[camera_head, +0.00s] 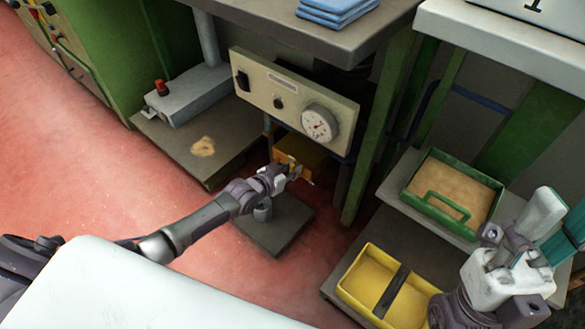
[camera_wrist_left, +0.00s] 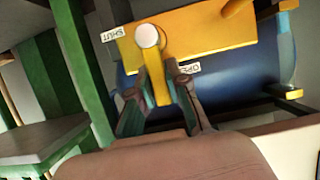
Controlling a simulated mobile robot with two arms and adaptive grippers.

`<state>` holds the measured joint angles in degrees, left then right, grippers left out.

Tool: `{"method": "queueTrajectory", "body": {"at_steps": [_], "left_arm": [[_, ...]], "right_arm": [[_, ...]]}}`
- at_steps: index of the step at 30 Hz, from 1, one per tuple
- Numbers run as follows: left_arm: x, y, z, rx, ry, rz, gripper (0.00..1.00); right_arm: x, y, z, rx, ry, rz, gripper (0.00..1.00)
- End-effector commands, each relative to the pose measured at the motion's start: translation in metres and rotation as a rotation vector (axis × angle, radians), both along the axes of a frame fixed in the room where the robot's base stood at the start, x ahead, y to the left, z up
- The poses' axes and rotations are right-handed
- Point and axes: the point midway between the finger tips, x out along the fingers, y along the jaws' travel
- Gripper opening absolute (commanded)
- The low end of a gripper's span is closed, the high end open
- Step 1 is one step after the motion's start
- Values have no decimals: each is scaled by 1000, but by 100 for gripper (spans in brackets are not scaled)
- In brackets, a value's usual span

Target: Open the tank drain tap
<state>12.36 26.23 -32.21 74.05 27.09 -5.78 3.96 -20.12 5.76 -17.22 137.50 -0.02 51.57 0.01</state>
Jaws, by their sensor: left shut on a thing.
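My left gripper (camera_head: 291,172) reaches under the bench to a yellow-orange plate (camera_head: 302,150). In the left wrist view its fingers (camera_wrist_left: 158,98) are shut on the yellow tap lever (camera_wrist_left: 154,70), one on each side. The lever runs from a round white knob (camera_wrist_left: 148,36) down between the fingers. The yellow plate carries a SHUT label (camera_wrist_left: 115,34) at left and a partly hidden OPEN label (camera_wrist_left: 187,68) just right of the lever. A dark blue tank (camera_wrist_left: 225,92) lies behind. My right gripper (camera_head: 520,245) is at the lower right, away from the tap; its jaw state is unclear.
A panel with a dial (camera_head: 320,124) hangs above the tap. A grey cup (camera_head: 262,212) stands on a low plate (camera_head: 280,232) below. A green tray (camera_head: 440,212) and a yellow tray (camera_head: 372,275) rest on shelves to the right. Green legs flank the tap.

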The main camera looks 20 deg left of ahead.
Motion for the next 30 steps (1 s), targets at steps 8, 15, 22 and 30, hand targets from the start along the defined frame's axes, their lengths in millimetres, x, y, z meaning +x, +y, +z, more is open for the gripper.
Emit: {"method": "queueTrajectory", "body": {"at_steps": [8, 15, 22, 30], "left_arm": [[0, 1, 0, -2, 2, 3, 40], [0, 1, 0, -1, 0, 1, 42], [-13, 5, 4, -1, 1, 2, 42], [-62, 23, 26, 0, 2, 0, 42]], "right_arm": [[0, 0, 0, 0, 0, 0, 40], [0, 0, 0, 0, -1, 0, 40], [0, -1, 1, 2, -4, -1, 40], [0, 0, 1, 0, -2, -1, 40]]}}
